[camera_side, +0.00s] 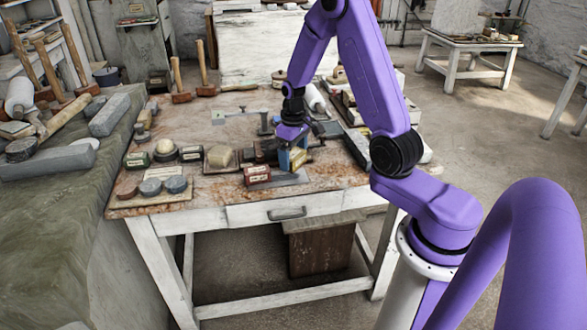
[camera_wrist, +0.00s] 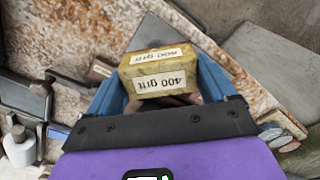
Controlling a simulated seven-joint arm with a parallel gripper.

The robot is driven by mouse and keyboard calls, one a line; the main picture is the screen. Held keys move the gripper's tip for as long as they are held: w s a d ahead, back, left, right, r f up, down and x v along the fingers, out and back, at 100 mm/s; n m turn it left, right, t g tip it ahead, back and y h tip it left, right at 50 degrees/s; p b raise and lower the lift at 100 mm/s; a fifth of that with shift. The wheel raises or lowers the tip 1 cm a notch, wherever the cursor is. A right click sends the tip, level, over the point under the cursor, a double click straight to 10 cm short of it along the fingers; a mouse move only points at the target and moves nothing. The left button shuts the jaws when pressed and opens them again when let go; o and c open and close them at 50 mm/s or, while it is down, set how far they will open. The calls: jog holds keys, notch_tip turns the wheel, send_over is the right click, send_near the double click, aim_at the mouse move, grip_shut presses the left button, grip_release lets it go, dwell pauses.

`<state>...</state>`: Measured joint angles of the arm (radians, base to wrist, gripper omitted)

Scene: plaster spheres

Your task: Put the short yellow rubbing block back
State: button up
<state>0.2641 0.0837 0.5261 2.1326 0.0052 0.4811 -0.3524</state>
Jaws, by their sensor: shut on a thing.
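The short yellow block (camera_wrist: 158,72) carries "400 grit" labels on two faces in the wrist view. My gripper (camera_wrist: 163,88) is shut on it, with one blue finger at each side. A grey slab (camera_side: 288,178) lies on the table just below. I cannot tell whether the block touches anything beneath it.
A red labelled block (camera_side: 257,176) stands close in front and left of my gripper. Round discs (camera_side: 152,188) lie on a board at the front left. The wooden table (camera_side: 225,188) has bare patches between them.

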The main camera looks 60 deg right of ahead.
jog(key=shift+f, duration=2.1)
jog(key=shift+f, duration=0.15)
jog(key=o, duration=0.9)
jog(key=shift+o, duration=0.2)
